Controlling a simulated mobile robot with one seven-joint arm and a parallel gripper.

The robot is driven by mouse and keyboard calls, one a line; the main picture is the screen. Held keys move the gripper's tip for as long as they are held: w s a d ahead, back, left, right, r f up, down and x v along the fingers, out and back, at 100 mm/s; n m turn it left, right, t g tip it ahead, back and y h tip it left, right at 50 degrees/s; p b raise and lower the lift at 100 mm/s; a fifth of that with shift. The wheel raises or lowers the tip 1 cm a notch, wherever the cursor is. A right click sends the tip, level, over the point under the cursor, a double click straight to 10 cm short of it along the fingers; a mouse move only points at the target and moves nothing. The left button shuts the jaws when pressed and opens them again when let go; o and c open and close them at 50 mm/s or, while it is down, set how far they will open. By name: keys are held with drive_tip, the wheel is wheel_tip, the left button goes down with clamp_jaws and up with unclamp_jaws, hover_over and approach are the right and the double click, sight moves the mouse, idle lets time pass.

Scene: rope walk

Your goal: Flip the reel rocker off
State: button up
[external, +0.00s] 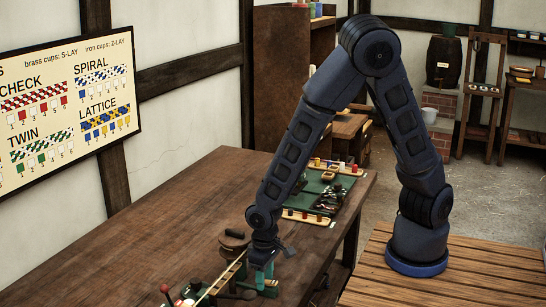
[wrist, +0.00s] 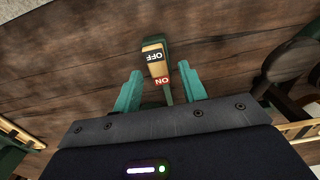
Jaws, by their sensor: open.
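The reel rocker (wrist: 154,61) is a small cream switch with a black OFF label at its far end and a red ON label at its near end, set on a green base (wrist: 170,88). I cannot tell which end is pressed down. My gripper (wrist: 160,72) is open, with one teal finger on each side of the rocker and nothing held. In the external view my gripper (external: 262,279) points down, low over the front part of the table, and hides most of the rocker there.
The wooden table (external: 165,215) has free room at its left and middle. A slatted wooden rail (external: 222,280) and a red-knobbed lever (external: 165,289) stand left of my gripper. A brown round reel (external: 234,243) stands close behind it. Green trays (external: 325,190) lie farther back.

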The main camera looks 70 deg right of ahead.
clamp_jaws()
drive_tip(key=shift+s, duration=0.1)
drive_tip(key=shift+s+t, duration=0.35)
drive_tip(key=shift+t, duration=0.95)
drive_tip(key=shift+s+t, duration=0.35)
drive_tip(key=shift+t, duration=0.95)
drive_tip(key=shift+r, duration=0.1)
unclamp_jaws()
